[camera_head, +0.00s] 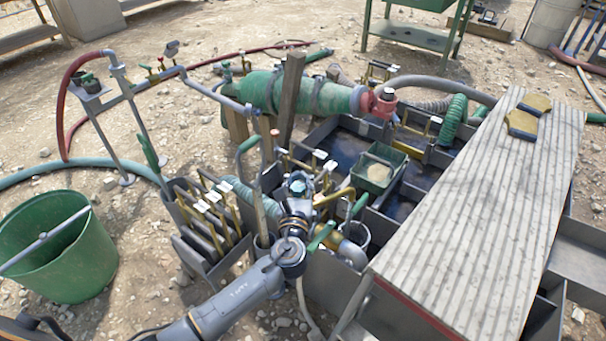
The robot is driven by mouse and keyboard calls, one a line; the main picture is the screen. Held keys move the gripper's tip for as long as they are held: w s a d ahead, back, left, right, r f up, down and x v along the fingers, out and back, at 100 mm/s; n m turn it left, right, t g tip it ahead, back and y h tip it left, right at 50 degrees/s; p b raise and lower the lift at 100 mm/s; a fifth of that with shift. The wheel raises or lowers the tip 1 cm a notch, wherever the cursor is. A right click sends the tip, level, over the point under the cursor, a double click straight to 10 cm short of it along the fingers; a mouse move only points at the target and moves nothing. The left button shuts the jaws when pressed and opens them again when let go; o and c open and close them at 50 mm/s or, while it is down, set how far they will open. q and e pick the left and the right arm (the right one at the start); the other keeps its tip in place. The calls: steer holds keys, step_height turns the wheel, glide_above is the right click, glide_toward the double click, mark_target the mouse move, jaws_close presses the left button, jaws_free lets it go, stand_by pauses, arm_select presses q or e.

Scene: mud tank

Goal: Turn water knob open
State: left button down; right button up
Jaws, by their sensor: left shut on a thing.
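My left arm comes in from the bottom, and my left gripper (299,184) is over the mud tank's near left part, among brass pipes and valve handles. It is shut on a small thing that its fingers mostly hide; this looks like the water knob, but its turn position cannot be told. A brass pipe (333,198) runs just right of the gripper. The mud tank (335,280) is a grey metal box with several compartments of dark liquid. My right gripper is not in view.
A corrugated grey cover (490,210) lies across the tank's right side with yellow-and-dark pads (523,124) on it. A green bucket (60,250) stands at left. A green cylinder (300,92) and wooden post (290,95) stand behind the gripper. Tools in a rack (207,250) crowd its left.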

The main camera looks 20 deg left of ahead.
arm_select(q)
steer(key=n+y, duration=0.1)
steer(key=y, duration=0.1)
steer(key=shift+s+a+n+g+y, duration=0.1)
steer(key=shift+a+n+g+y, duration=0.05)
steer(key=shift+n+g+y, duration=0.2)
steer(key=shift+s+a+f+n+g+y, duration=0.1)
steer(key=shift+s+a+n+g+y, duration=0.1)
steer(key=shift+n+g+y, duration=0.7)
steer(key=shift+s+a+r+n+g+y, duration=0.1)
steer(key=shift+a+n+g+y, duration=0.25)
steer(key=shift+n+y, duration=0.55)
steer(key=shift+s+a+f+n+g+y, duration=0.1)
steer(key=shift+n+g+y, duration=0.55)
steer(key=shift+y, duration=0.6)
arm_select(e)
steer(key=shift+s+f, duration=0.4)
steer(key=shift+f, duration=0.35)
arm_select(q)
steer(key=shift+a, duration=0.1)
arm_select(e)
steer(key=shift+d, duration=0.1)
arm_select(q)
steer(key=c, duration=1.3)
jaws_free()
steer(key=shift+o, duration=0.2)
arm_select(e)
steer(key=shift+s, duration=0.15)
